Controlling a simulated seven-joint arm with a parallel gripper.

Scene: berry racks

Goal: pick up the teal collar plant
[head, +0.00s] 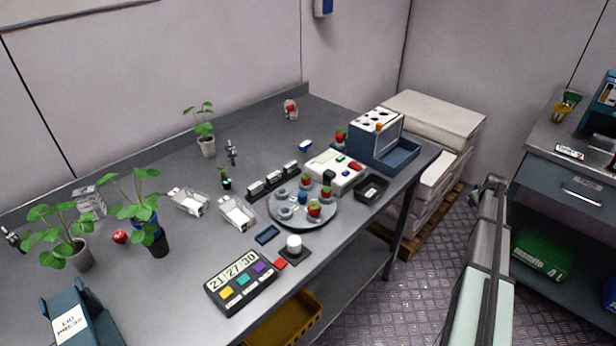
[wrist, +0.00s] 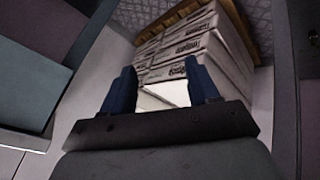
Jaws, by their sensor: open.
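Several potted plants stand on the grey bench in the head view. A small plant (head: 225,183) in a dark pot shows a hint of teal at its rim, but it is too small to be sure this is the teal collar. A larger leafy plant has a blue pot or collar (head: 149,219), behind a black pot (head: 158,245). Others stand in a grey pot (head: 79,259) and a pale pot (head: 206,147). My gripper (wrist: 162,88) is open and empty in the wrist view, away from the plants, facing stacked white sacks (wrist: 185,45).
A round grey tray (head: 286,222) with berries sits mid-bench (head: 180,262). Clear boxes (head: 238,212), a button panel (head: 240,284) and a blue-grey machine (head: 375,150) stand around it. A second counter (head: 570,165) is at right, past the sack stack (head: 440,118).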

